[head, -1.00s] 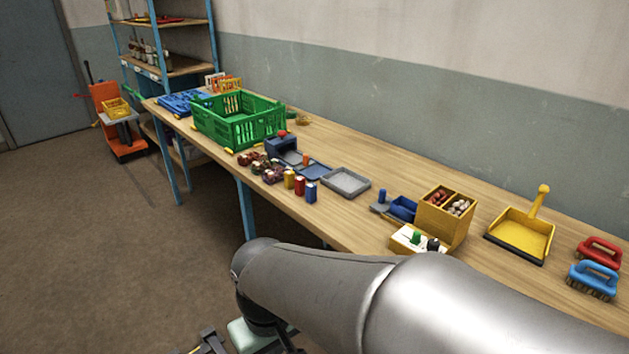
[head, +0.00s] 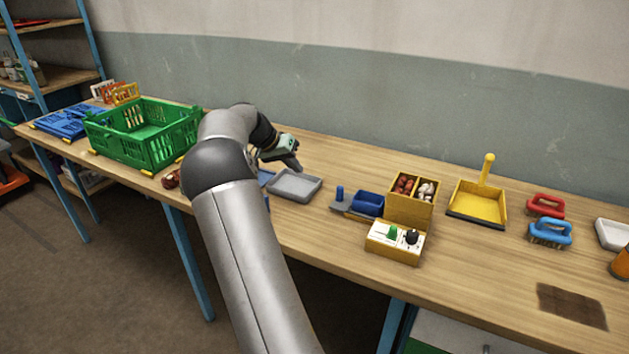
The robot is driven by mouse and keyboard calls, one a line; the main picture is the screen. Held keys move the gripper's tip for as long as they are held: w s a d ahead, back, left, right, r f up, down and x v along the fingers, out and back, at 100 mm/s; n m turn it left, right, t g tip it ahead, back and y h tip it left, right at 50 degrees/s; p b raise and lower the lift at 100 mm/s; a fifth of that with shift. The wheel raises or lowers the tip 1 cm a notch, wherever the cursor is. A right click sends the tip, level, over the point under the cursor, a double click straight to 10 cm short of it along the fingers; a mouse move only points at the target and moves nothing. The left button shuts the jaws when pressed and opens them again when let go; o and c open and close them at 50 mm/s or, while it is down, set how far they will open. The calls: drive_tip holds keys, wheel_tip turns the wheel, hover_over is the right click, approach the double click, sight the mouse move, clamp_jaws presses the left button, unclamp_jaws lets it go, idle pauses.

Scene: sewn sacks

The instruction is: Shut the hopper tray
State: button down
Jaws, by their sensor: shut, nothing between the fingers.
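The yellow hopper box (head: 410,204) stands on the workbench, its two open compartments holding red and whitish pieces. On its left side a blue tray (head: 368,204) sticks out, with a grey plate and an upright blue peg (head: 339,194) at its outer end. A front panel (head: 394,243) with a green knob and a black knob sits below the box. My gripper (head: 296,170) is shut and empty. It points down near the back edge of a grey tray (head: 294,186), left of the hopper and apart from it. Whether it touches the grey tray is unclear.
A green crate (head: 145,135) stands left of my arm, which hides the small items behind it. A yellow dustpan (head: 478,203), a red brush (head: 545,205) and a blue brush (head: 550,232) lie to the right. Bare bench lies between the grey tray and the peg.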

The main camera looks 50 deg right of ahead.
drive_tip(key=p+x, duration=0.2)
drive_tip(key=x, duration=0.8)
drive_tip(key=shift+s+d, duration=0.1)
drive_tip(key=shift+s, duration=0.05)
drive_tip(key=shift+s+d+r+p, duration=0.1)
drive_tip(key=shift+s+d+p, duration=0.15)
drive_tip(key=shift+s, duration=0.3)
drive_tip(key=shift+s+d+p, duration=0.1)
drive_tip(key=shift+s+d, duration=0.2)
drive_tip(key=shift+s, duration=0.25)
drive_tip(key=shift+s+d, duration=0.3)
drive_tip(key=shift+s, duration=0.3)
drive_tip(key=s+b, duration=0.2)
drive_tip(key=s, duration=0.1)
drive_tip(key=s+d+b, duration=0.1)
drive_tip(key=s, duration=0.3)
drive_tip(key=s+d+b, duration=0.1)
drive_tip(key=s+b, duration=0.1)
drive_tip(key=s, duration=0.1)
drive_tip(key=shift+s+d+f+b, duration=0.25)
drive_tip(key=shift+s+b, duration=0.05)
drive_tip(key=shift+s, duration=0.1)
drive_tip(key=shift+s+d+r, duration=0.1)
drive_tip(key=shift+s+r, duration=0.05)
drive_tip(key=shift+s, duration=0.3)
